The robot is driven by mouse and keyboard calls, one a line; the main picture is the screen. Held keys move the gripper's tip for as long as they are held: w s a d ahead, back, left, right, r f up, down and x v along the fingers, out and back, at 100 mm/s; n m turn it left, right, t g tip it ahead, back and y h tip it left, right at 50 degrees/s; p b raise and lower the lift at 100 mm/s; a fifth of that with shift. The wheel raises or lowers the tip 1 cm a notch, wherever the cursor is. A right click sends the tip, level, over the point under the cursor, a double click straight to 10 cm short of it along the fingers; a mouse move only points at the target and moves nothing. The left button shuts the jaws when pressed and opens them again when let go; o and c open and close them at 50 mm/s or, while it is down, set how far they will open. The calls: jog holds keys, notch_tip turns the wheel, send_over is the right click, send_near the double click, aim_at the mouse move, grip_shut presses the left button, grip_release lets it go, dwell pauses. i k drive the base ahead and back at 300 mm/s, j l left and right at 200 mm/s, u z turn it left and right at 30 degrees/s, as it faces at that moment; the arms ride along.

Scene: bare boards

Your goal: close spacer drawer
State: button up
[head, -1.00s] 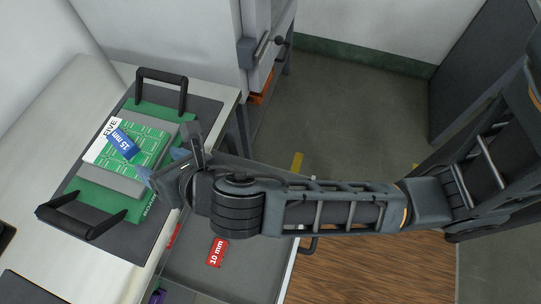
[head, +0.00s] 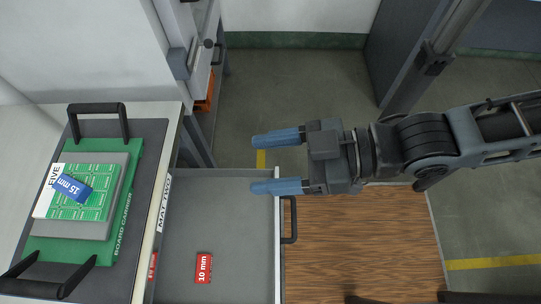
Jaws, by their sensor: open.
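The spacer drawer (head: 225,225) is pulled out from under the bench, a grey tray with a pale front edge and a dark bar handle (head: 291,220) on its outer side. A red 10 mm spacer (head: 203,268) lies inside it, and another red piece (head: 153,265) shows partly at the bench edge. My gripper (head: 276,163) is open and empty, its two blue fingers pointing left. The lower finger appears over the drawer's far front corner, and the handle is just below it in the picture. I cannot tell the height between them.
A green board carrier (head: 120,190) with black handles sits on the bench, holding a circuit board and a blue 15 mm spacer (head: 72,188). A grey cabinet (head: 110,45) stands at the back left. The floor at the upper middle is clear.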

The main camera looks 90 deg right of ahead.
aim_at(215, 212)
jog(key=k+l+u, duration=0.25)
jog(key=k, duration=0.4)
jog(key=k+l+u, duration=0.25)
jog(key=k, duration=0.4)
jog(key=j, duration=0.1)
